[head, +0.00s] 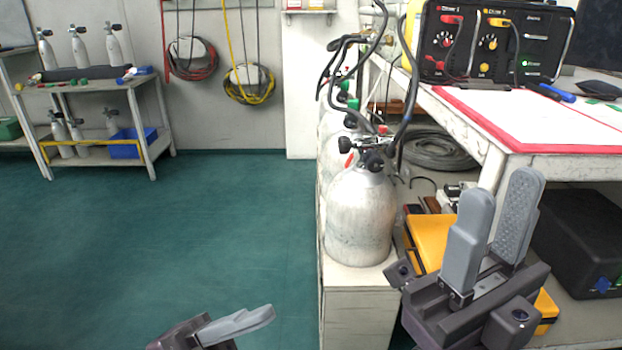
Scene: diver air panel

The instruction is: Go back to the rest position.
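My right gripper (502,215) is at the lower right, in front of the bench, with its two grey fingers pointing up. A gap shows between the fingers and nothing is held in it. My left gripper (236,325) shows only in part at the bottom edge, over the green floor. One grey finger points right there, and the rest is hidden or out of frame, so its opening cannot be told.
A silver air cylinder (360,218) with a valve and hoses stands left of my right gripper. A bench (455,122) with a black control panel (490,42) is at the right. A black case (585,240) lies below. Open floor (170,240) is at the left.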

